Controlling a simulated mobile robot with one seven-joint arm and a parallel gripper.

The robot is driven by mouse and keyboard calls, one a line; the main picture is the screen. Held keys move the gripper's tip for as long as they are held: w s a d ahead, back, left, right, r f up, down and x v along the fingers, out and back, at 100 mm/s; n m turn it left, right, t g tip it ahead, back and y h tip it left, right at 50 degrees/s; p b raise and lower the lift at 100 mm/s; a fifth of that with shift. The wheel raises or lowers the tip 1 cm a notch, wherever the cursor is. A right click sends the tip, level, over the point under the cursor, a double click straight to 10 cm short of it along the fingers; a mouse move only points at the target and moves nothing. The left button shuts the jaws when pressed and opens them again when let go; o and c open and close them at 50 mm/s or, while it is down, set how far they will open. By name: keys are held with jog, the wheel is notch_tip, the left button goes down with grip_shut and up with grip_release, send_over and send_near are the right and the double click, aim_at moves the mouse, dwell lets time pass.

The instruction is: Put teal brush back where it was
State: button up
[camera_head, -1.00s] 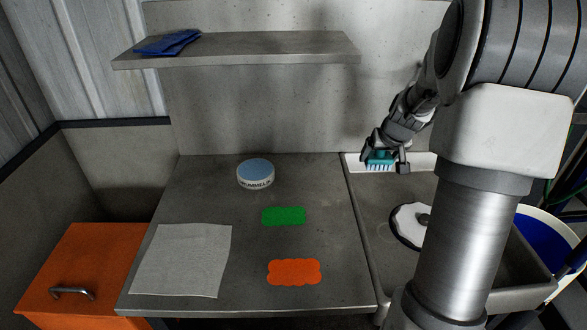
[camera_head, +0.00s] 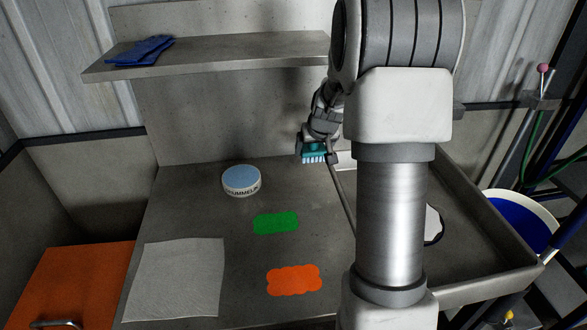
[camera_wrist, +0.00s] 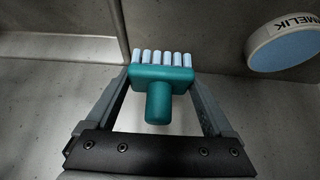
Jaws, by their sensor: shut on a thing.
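The teal brush (camera_head: 312,154) with pale bristles is held by my gripper (camera_head: 318,156) over the rear right of the counter, near the sink's left edge. The wrist view shows the teal brush (camera_wrist: 160,80) between the two fingers of my gripper (camera_wrist: 160,84), its rounded handle towards the camera and its bristles away. The fingers are shut on its sides. The brush appears raised above the surface; the exact height cannot be told. Part of the gripper is hidden behind my arm in the head view.
A round white tin (camera_head: 241,181) with a blue top stands left of the brush. A green pad (camera_head: 275,223), an orange pad (camera_head: 294,280) and a white cloth (camera_head: 176,279) lie on the counter (camera_head: 200,222). The sink (camera_head: 480,262) is at right, partly hidden by my arm. A shelf (camera_head: 220,56) hangs above.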

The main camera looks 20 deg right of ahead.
send_over(293, 173)
jog(key=s, duration=0.2)
jog(key=f, duration=0.3)
jog(key=shift+a, duration=0.25)
jog(key=shift+f+b, duration=0.35)
jog(key=shift+f, duration=1.7)
jog(key=shift+f, duration=0.15)
jog(key=o, duration=1)
jog(key=shift+o, duration=0.2)
jog(key=shift+r, duration=0.25)
